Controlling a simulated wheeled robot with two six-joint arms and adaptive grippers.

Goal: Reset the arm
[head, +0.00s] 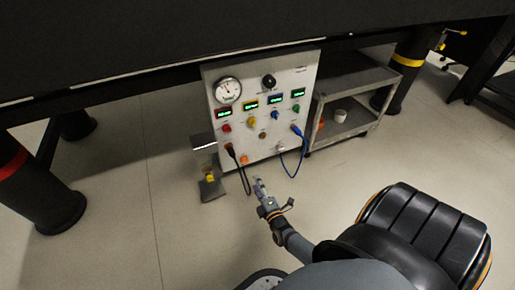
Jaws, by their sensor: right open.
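My right gripper (273,194) is open and looks empty. It is in the middle of the head view, in front of the lower part of a grey control panel (262,143) and apart from it. My right arm reaches up to it from the bottom of the picture. The panel has a round gauge, a black knob, several lit green displays and several coloured knobs. A black plug (230,149) and a blue plug (297,131) sit in its lower part, with cables hanging down. My left gripper is not in view.
A dark bench top (170,40) overhangs the panel. A grey shelf cart (355,95) with a white cup (340,115) stands right of the panel. A small metal stand (209,188) is on the floor to its left. Thick black legs stand at both sides. Floor at lower left is clear.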

